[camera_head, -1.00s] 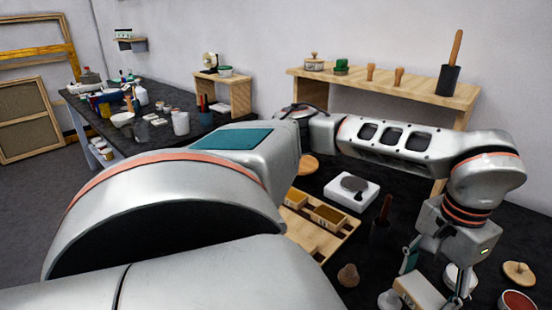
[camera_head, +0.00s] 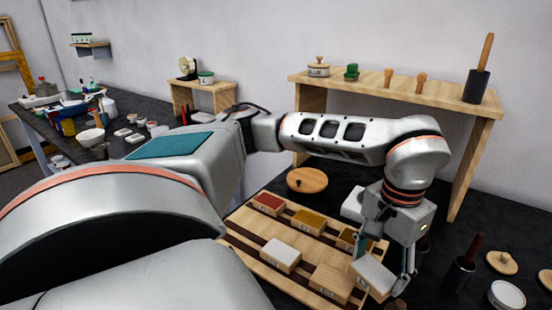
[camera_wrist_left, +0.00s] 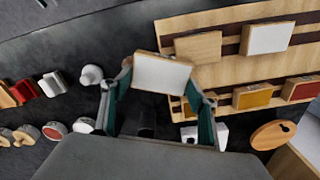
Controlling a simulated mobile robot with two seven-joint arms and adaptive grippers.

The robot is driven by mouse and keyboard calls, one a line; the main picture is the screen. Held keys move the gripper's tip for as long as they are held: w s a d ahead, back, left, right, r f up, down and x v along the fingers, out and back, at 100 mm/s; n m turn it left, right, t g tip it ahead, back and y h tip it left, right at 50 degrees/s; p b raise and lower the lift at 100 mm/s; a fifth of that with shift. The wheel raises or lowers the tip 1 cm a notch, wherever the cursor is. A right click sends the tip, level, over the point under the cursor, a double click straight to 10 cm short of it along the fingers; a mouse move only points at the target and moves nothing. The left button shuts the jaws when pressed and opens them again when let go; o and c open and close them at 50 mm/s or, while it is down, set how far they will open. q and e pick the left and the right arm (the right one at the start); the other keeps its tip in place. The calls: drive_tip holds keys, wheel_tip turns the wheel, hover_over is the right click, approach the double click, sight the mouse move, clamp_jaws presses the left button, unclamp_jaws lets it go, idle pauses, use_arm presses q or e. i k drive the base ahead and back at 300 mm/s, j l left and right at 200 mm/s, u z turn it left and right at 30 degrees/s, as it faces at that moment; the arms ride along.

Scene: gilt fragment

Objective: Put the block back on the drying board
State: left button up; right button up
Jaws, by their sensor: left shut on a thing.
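My left gripper (camera_head: 382,268) is shut on a wooden block with a white top (camera_head: 374,274). The block also shows between the two fingers in the left wrist view (camera_wrist_left: 161,74). The drying board (camera_head: 240,238) is pale wood with dark strips; it also shows in the wrist view (camera_wrist_left: 225,70). The held block is at the board's right end, overlapping its edge in both views; its height above it is hard to tell. On the board sit a red block (camera_head: 269,203), ochre blocks (camera_head: 308,221), a white block (camera_head: 281,256) and a plain wooden block (camera_head: 331,281). My right gripper is not in view.
A round wooden lid (camera_head: 307,181) lies behind the board. A white device (camera_head: 353,205) is partly hidden by my gripper. A dark pot with a handle (camera_head: 460,272), a knobbed lid (camera_head: 502,262) and a white dish (camera_head: 506,296) stand right. A wooden shelf (camera_head: 400,95) spans the back.

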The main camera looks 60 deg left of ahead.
sight(246, 236)
drive_tip(key=k+j, duration=0.1)
drive_tip(key=j, duration=0.4)
drive_tip(key=k+j+u, duration=0.15)
drive_tip(key=j, duration=0.4)
drive_tip(key=k+j, duration=0.1)
drive_tip(key=j, duration=0.4)
drive_tip(key=u, duration=0.05)
